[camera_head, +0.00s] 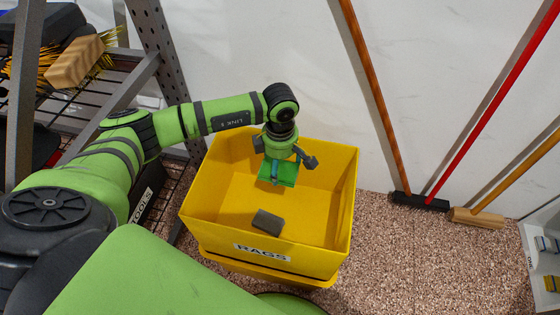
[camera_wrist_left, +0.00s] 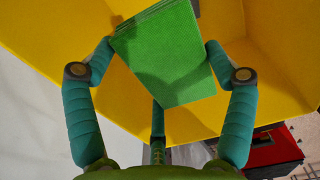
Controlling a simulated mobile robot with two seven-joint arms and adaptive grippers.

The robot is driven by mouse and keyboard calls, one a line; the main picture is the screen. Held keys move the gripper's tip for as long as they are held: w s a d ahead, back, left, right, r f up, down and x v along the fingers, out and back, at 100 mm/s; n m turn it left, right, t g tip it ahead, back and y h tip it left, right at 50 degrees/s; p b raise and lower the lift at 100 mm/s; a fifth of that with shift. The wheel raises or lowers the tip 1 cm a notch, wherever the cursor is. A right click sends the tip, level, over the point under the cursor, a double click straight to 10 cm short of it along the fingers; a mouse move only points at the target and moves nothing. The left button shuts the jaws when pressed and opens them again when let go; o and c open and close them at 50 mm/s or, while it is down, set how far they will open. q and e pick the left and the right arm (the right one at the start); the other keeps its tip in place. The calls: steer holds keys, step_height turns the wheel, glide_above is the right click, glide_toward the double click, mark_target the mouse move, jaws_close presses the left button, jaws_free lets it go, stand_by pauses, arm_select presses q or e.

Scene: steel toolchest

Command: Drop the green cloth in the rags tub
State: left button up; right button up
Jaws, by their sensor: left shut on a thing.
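The green cloth (camera_head: 288,178) is a folded square in the grasp of my left gripper (camera_head: 277,172). It also shows large in the left wrist view (camera_wrist_left: 172,62), between the gripper's fingers. My left gripper is shut on it and points down over the yellow rags tub (camera_head: 345,195). In the head view the cloth appears within the tub's opening, above its floor; its exact height is hard to tell. The tub has a RAGS label on its front. My right gripper is not in view.
A dark grey block or folded cloth (camera_head: 268,220) lies inside the tub. A metal shelf with a bristle brush (camera_head: 75,62) stands at left. Brooms (camera_head: 420,201) lean on the wall at right. Speckled floor (camera_head: 420,250) is open right of the tub.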

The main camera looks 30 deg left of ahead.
mark_target(280, 165)
arm_select(q)
steer(key=o, duration=1)
step_height(280, 165, up, 12)
stand_by(0.5)
